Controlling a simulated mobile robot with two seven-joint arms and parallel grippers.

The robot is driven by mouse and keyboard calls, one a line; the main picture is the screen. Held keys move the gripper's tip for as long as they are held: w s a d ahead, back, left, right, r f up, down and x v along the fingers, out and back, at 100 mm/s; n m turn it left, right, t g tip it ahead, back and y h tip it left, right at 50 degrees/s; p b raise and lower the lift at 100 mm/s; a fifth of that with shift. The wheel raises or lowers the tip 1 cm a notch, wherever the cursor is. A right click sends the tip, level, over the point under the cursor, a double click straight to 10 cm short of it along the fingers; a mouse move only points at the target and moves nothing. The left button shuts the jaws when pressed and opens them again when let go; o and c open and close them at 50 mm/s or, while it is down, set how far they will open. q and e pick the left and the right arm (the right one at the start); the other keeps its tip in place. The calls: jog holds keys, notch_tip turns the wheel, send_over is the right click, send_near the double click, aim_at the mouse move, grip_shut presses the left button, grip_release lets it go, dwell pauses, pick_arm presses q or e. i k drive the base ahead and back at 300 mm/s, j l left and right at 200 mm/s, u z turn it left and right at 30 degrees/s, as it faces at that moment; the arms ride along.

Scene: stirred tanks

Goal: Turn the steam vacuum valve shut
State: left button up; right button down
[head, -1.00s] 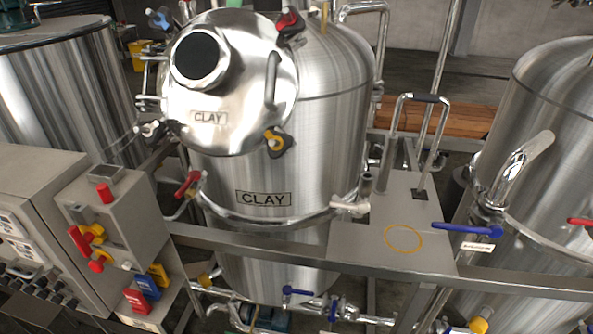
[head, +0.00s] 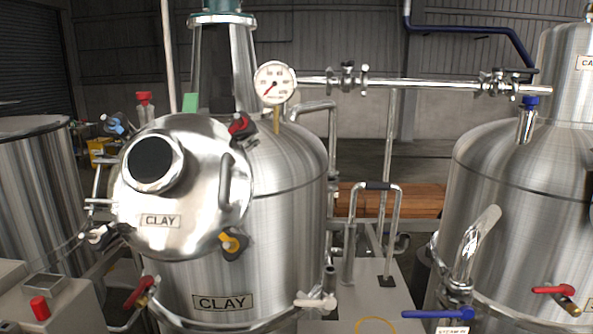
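A blue lever handle (head: 440,314) lies roughly level at the bottom, right of centre, by the right tank. Just below it is a small white label (head: 452,330), cut by the lower picture edge; it seems to begin with "STEAM", and the rest is not readable. I cannot tell for certain that this is the steam vacuum valve. Neither of my grippers is in view.
A steel tank marked CLAY (head: 255,260) with a round lid (head: 195,205) stands left of centre. Another steel tank (head: 500,170) stands right, with a red lever (head: 553,290). A pressure gauge (head: 274,83) and pipe (head: 420,83) run above. A platform with a handrail (head: 398,215) lies between.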

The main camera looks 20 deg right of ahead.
aim_at(525, 70)
jog(key=z, duration=2.2)
